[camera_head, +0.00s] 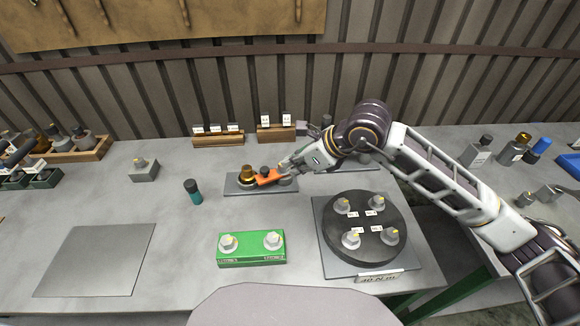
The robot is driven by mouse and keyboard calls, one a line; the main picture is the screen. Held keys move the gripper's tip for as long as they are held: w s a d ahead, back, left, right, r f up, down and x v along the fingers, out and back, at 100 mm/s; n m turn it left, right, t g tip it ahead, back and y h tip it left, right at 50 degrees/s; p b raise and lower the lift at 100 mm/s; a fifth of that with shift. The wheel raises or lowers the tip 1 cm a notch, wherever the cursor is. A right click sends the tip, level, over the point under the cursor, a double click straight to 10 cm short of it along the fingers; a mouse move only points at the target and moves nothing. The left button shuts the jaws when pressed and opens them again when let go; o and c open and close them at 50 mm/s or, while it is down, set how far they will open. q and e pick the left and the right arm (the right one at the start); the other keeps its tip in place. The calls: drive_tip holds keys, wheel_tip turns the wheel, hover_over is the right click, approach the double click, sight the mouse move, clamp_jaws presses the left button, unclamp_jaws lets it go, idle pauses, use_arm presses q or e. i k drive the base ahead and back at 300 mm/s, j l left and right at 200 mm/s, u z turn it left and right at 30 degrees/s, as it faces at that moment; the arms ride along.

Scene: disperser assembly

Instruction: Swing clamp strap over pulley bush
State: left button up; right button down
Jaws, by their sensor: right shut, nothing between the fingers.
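An orange clamp strap (268,179) lies on a dark grey plate (240,188) near the back of the bench. Its left end is beside a brass pulley bush (246,172) on the same plate. A dark knob (264,170) stands at the strap's middle. My right gripper (284,165) is shut and empty at the strap's right end, close to it; I cannot tell whether it touches. My right arm reaches in from the right. My left gripper is not in view.
A green block (250,259) with two fittings sits in front. A round black disc (372,229) with several fittings stands at right. A dark bottle (193,192) is left of the plate. Wooden label racks (218,139) are behind. The bench's left front holds a flat grey mat (95,262).

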sight(266, 176)
drive_tip(key=k+l, duration=0.15)
drive_tip(key=k, duration=0.6)
drive_tip(key=k+l, duration=0.15)
drive_tip(key=k, duration=0.6)
